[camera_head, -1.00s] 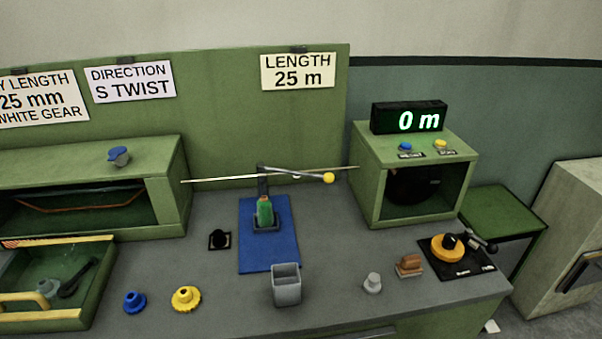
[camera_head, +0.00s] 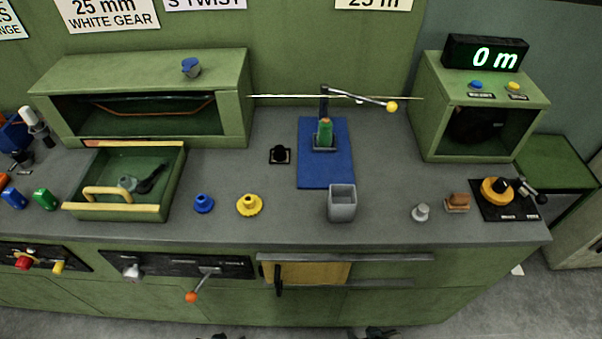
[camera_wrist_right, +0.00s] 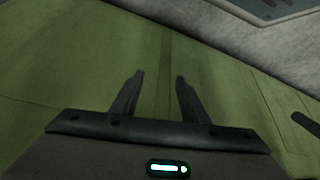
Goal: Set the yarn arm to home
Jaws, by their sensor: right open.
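The yarn arm (camera_head: 362,96) is a thin grey rod with a yellow ball at its right end. It sits on a black post behind the green spool (camera_head: 325,132) on the blue mat (camera_head: 326,172), and points right, slightly toward me. A pale yarn line runs across behind it. My right gripper (camera_wrist_right: 156,84) is open and empty in the right wrist view, with green panelling beyond it. In the head view only dark tips of the right gripper (camera_head: 374,333) show at the bottom edge, well away from the yarn arm. A dark bit of my left gripper (camera_head: 228,337) shows there too, its jaws unclear.
A grey square cup (camera_head: 342,203) stands in front of the mat. A blue gear (camera_head: 204,204) and yellow gear (camera_head: 249,205) lie left of it. The green box with the display (camera_head: 485,54) reading 0 m stands right. A lever with an orange knob (camera_head: 192,297) juts from the bench front.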

